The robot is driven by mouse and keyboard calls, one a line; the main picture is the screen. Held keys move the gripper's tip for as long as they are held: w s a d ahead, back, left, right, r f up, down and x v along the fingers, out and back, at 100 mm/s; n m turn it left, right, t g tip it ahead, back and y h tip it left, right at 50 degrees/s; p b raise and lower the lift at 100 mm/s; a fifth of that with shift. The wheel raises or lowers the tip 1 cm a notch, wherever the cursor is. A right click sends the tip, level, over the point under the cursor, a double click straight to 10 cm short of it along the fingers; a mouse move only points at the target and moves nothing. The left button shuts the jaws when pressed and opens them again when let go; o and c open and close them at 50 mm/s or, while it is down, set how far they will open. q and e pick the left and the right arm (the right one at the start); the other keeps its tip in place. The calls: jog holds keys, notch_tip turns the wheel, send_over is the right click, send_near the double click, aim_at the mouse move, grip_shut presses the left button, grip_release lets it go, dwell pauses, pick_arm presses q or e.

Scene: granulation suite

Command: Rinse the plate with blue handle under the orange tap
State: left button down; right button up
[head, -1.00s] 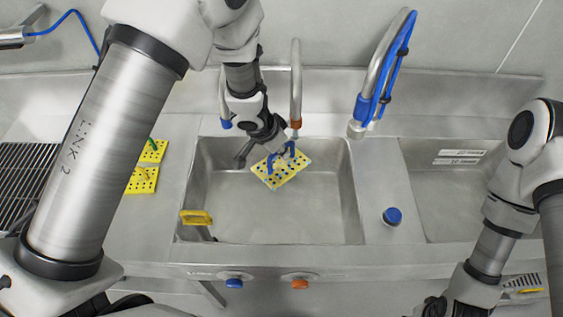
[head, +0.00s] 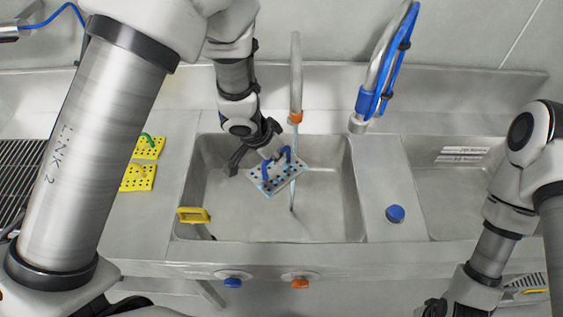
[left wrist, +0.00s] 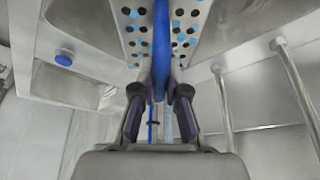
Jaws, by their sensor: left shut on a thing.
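The plate with blue handle (head: 263,183) is grey with dark and light-blue spots and hangs tilted inside the sink basin (head: 225,222). My left gripper (head: 281,158) is shut on its blue handle (head: 267,168). The left wrist view shows the handle (left wrist: 162,55) between the fingers and the perforated plate (left wrist: 191,35) beyond. The orange tap (head: 296,118) stands behind the basin with a thin water stream (head: 292,203) running down. The stream crosses the plate's right part in the picture; I cannot tell whether it touches. My right gripper (head: 435,306) is mostly cut off at the bottom edge.
Two yellow perforated plates, one with a green handle (head: 150,154) and one with a yellow handle (head: 136,183), lie left of the basin. A yellow-handled thing (head: 194,215) is at the basin's front left. A blue knob (head: 232,282) and orange knob (head: 300,284) sit on the front. A blue-hosed tap (head: 375,95) stands right.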

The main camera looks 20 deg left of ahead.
aim_at(265, 171)
pick_arm(q)
jog(key=shift+s+a+b, duration=0.3)
jog(key=shift+s+b, duration=0.2)
jog(key=shift+s, duration=0.2)
jog(key=shift+s+a+b, duration=0.35)
jog(key=shift+s+b, duration=0.15)
jog(key=shift+s, duration=0.2)
jog(key=shift+s+a+b, duration=0.3)
jog(key=shift+s+b, duration=0.2)
jog(key=shift+s, duration=0.3)
jog(key=shift+r, duration=0.1)
jog(key=s+a+r, duration=0.2)
jog(key=s+r, duration=0.2)
jog(key=shift+s+p, duration=0.3)
jog(key=shift+p, duration=0.15)
jog(key=shift+a+f, duration=0.1)
